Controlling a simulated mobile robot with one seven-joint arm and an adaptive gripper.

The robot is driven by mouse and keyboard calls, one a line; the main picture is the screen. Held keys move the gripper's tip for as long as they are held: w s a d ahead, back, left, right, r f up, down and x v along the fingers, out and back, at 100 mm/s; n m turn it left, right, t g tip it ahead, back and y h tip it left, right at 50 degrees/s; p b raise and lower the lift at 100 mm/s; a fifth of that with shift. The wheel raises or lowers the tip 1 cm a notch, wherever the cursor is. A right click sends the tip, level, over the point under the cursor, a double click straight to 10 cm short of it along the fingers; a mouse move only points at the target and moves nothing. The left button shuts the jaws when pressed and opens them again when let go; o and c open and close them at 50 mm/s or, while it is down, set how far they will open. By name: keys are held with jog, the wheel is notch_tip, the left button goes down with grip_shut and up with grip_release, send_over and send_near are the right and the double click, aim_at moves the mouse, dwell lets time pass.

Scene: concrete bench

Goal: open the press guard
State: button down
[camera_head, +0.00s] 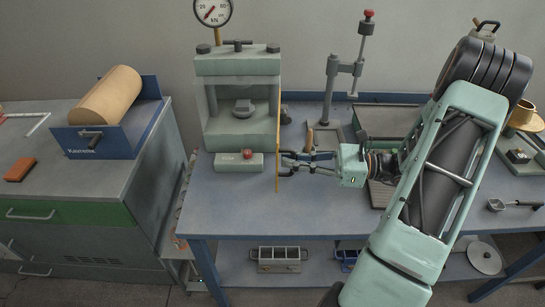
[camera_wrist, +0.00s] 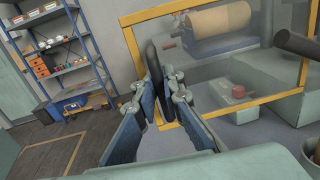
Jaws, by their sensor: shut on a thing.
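The press (camera_head: 238,100) stands at the back left of the blue bench, with a pressure gauge above it. Its guard (camera_head: 278,130) is a clear pane in a yellow frame. In the head view it is edge-on at the right side of the press, and the press front shows uncovered. In the wrist view the guard frame (camera_wrist: 218,121) slants across the right half. My gripper (camera_head: 284,164) is at the guard's edge. In the wrist view my gripper (camera_wrist: 163,88) is shut on the black upright handle (camera_wrist: 153,62); the fingers partly hide it.
A small stand press (camera_head: 334,85) and trays are to the right of the guard. A grey cabinet with a paper roll (camera_head: 110,95) in a blue holder is at left. The bench front at left is clear.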

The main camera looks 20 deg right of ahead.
jog(key=shift+d, duration=0.2)
jog(key=c, duration=2.1)
grip_release()
jog(key=v, duration=1.2)
